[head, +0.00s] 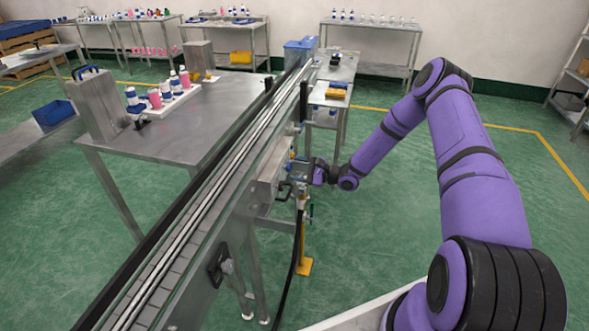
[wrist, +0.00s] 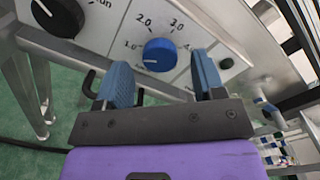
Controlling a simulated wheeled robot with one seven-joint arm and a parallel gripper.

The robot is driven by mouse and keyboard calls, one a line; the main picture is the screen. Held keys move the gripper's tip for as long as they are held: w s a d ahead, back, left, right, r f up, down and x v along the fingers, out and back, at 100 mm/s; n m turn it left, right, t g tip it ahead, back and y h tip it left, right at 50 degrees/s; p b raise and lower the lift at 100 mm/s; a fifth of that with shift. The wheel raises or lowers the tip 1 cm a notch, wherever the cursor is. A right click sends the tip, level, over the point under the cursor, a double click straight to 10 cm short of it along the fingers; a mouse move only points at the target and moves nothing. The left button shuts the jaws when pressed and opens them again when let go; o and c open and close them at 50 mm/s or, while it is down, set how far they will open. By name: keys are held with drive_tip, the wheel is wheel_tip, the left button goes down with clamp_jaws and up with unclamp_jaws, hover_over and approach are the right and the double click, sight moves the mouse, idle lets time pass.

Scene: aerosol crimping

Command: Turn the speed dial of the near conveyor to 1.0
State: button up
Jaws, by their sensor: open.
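The speed dial is a round blue knob (wrist: 160,55) on a light grey panel (wrist: 200,22) in the wrist view. Printed marks 1.0, 2.0 and 3.0 run around its left and upper side. I cannot tell for sure where its pointer stands. My gripper (wrist: 161,60) is open, with one blue-padded finger on each side of the knob as seen here; contact is not clear. In the head view my gripper (head: 297,171) is at the control box (head: 268,176) on the right side of the near conveyor (head: 186,238). The dial is not discernible there.
A black cable (head: 293,262) hangs below the box. A steel table (head: 185,125) stands beyond the conveyor. The green floor on the right is clear.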

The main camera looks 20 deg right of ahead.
drive_tip(key=v, duration=0.9)
